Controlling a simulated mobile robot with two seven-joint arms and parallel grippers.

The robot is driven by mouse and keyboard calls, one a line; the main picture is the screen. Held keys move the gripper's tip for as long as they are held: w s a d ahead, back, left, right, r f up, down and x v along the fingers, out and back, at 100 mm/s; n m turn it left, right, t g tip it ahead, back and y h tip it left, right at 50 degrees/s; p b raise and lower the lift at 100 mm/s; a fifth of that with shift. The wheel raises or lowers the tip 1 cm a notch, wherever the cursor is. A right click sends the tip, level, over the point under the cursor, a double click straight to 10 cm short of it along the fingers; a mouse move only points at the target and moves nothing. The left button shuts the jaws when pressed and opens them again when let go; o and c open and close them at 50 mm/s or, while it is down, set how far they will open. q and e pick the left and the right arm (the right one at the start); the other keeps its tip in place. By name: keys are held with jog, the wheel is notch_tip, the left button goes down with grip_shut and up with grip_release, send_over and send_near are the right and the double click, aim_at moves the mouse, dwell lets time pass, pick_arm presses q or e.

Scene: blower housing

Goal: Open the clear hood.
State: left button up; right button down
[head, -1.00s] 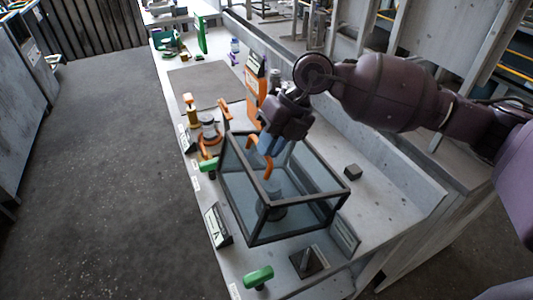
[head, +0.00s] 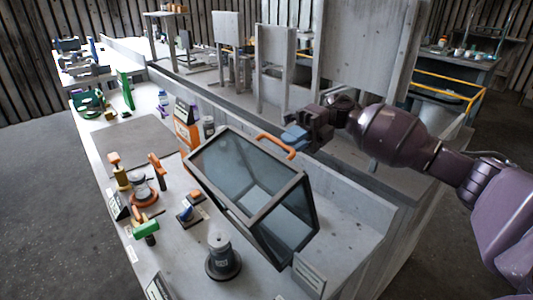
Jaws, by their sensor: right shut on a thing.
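The clear hood (head: 245,172) is a dark-framed box with see-through panels. It stands tilted up on the bench, its lower front edge raised and its back toward the right. Its orange handle (head: 270,139) is at the upper edge. My right gripper (head: 293,137) has its blue fingers shut on the handle, from the right side. A dark cylindrical part with a grey top (head: 222,258) stands uncovered on the bench in front of the hood. My left gripper is not in view.
A blue-and-orange part (head: 188,210), a green-handled clamp (head: 146,229) and an orange-ringed jar (head: 142,188) stand left of the hood. An orange box (head: 187,130) is behind it. A grey mat (head: 133,142) lies clear at the back left. A raised ledge runs along the right.

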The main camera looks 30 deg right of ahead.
jog(key=shift+w+d+f+y+b, duration=0.15)
jog(key=shift+d+f+y+b, duration=0.25)
jog(key=shift+d, duration=0.5)
jog(key=shift+w+d+f+y+b, duration=0.2)
jog(key=shift+d+f+y+b, duration=0.25)
jog(key=shift+d, duration=0.4)
jog(key=shift+w+d+f+y+b, duration=0.2)
jog(key=shift+d+f+y, duration=0.3)
jog(key=shift+d, duration=0.4)
jog(key=shift+r, duration=0.1)
jog(key=c, duration=1.2)
grip_release()
jog(key=shift+o, duration=0.2)
jog(key=shift+r, duration=0.1)
